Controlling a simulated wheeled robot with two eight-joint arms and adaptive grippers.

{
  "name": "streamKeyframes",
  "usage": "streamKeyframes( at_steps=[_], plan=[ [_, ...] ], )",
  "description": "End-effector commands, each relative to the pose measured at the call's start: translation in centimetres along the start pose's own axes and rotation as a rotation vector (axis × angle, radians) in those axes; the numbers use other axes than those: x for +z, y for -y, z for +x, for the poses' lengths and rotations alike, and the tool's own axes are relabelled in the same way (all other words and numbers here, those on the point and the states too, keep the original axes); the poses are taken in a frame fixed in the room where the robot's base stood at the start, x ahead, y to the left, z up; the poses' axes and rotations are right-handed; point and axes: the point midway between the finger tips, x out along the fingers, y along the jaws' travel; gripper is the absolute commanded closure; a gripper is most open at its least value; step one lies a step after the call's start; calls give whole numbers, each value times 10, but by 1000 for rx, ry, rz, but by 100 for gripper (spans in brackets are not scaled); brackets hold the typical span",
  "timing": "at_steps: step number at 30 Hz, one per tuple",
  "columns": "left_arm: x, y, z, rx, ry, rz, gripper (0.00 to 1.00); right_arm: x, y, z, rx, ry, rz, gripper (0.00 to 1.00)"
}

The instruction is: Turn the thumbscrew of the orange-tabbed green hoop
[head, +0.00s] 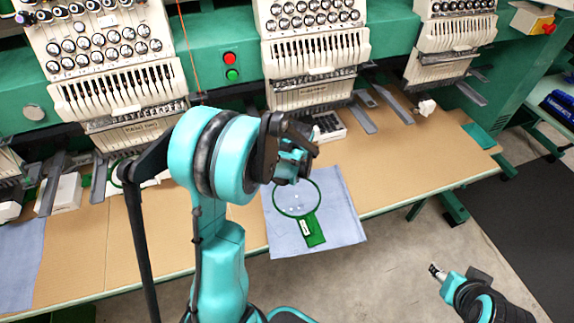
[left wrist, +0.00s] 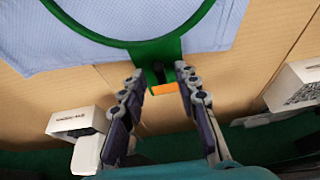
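A green hoop (head: 277,210) lies on a blue cloth (head: 345,228) on the tan table, with a green label plate (head: 310,230) at its near side. In the left wrist view the hoop (left wrist: 135,46) has an orange tab (left wrist: 165,88) and a dark thumbscrew (left wrist: 158,72) at its clamp. My left gripper (head: 298,160) is over the hoop's far edge and hides that part in the head view. Its fingers (left wrist: 158,95) are apart, one on each side of the tab and screw, with visible gaps. My right gripper (head: 437,270) is small, over the floor at lower right, away from the table.
Embroidery machine heads (head: 315,50) line the table's back. A white box (left wrist: 77,130) stands left of the fingers in the wrist view, and another white box (left wrist: 300,88) stands right. The table's right part (head: 415,150) is mostly clear.

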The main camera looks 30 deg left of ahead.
Motion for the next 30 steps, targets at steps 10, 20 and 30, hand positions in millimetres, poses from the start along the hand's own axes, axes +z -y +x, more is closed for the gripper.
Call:
streamKeyframes(
  at_steps=[10, 20, 30],
  plan=[
    [1, 0, -53, 1, 0, 2, 69, 0, 0, 0, 0, 0, 0, 53],
    [0, 0, -110, 0, 0, 1, 69, 0, 0, 0, 0, 0, 0, 53],
    [0, 0, -119, 0, 0, 0, 69, 0, 0, 0, 0, 0, 0, 53]
  ],
)
